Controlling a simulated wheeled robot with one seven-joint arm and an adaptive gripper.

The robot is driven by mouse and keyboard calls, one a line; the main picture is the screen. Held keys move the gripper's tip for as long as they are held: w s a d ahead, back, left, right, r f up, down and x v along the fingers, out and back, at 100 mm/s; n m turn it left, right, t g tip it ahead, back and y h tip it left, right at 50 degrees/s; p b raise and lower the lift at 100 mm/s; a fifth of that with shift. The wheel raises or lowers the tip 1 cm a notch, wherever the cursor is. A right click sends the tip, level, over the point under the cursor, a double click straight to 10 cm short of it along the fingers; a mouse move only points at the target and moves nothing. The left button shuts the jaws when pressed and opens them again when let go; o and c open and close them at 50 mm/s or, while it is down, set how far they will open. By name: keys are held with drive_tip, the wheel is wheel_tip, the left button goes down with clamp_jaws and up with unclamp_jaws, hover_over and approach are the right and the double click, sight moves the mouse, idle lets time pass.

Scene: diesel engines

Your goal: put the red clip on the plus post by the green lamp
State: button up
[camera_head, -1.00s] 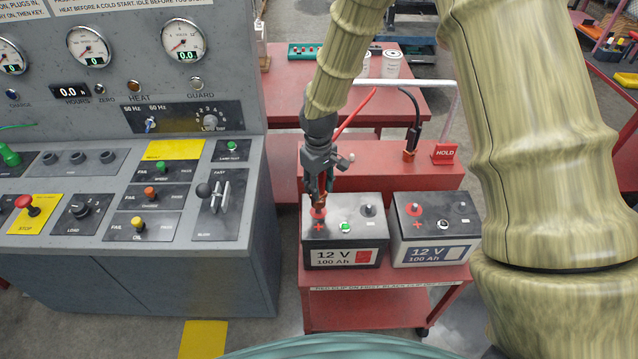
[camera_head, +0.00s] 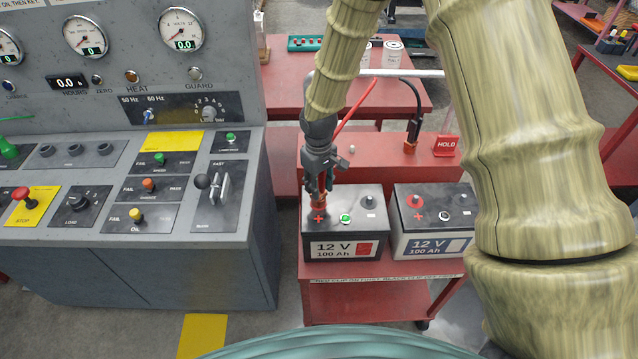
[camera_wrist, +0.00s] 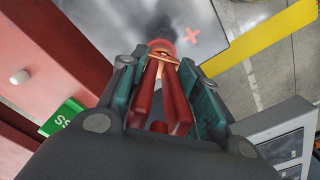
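The left battery (camera_head: 342,222) stands on the red cart, with a green lamp (camera_head: 345,218) on its top and a red plus mark. My gripper (camera_head: 320,190) is above its plus post, at the top left of the battery. In the wrist view my gripper (camera_wrist: 165,100) is shut on the handles of the red clip (camera_wrist: 176,112), whose copper jaws (camera_wrist: 165,58) are at the red-based plus post (camera_wrist: 161,45). I cannot tell whether the jaws grip the post. The red cable (camera_head: 355,110) runs up behind my gripper.
A black clip (camera_head: 412,135) rests at the back of the red cart (camera_head: 380,155), beside a red HOLD sign (camera_head: 446,146). The grey control console (camera_head: 130,255) stands close on the left.

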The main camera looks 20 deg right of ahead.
drive_tip(key=o, duration=0.5)
drive_tip(key=shift+r, duration=0.1)
wheel_tip(320, 180, up, 12)
drive_tip(key=shift+f, duration=0.1)
idle(0.4)
idle(0.5)
